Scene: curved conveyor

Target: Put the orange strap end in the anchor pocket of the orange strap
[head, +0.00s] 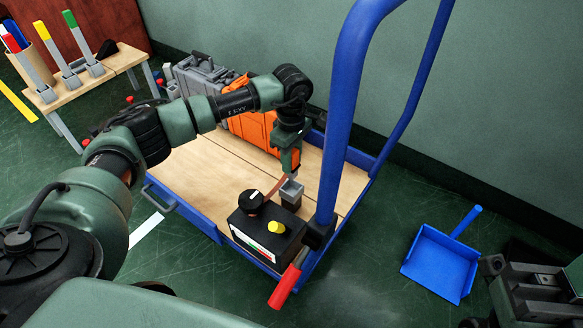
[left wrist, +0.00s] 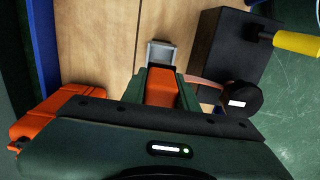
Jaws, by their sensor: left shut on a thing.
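My left gripper (head: 289,174) is shut on the orange strap end (left wrist: 160,87), which shows between its fingers in the left wrist view. The strap end points at the grey anchor pocket (head: 291,190), an open-topped box on a dark block at the cart's near side. The pocket (left wrist: 162,52) lies just ahead of the fingertips in the left wrist view. The strap end looks just above the pocket; I cannot tell whether they touch. A brownish-orange strap (left wrist: 207,82) runs from the gripper towards a black knob (head: 251,201). Part of my right arm (head: 536,292) shows at the lower right; its fingers are unclear.
The blue handle (head: 343,110) rises right of the pocket. A blue dustpan (head: 440,262) lies on the floor.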

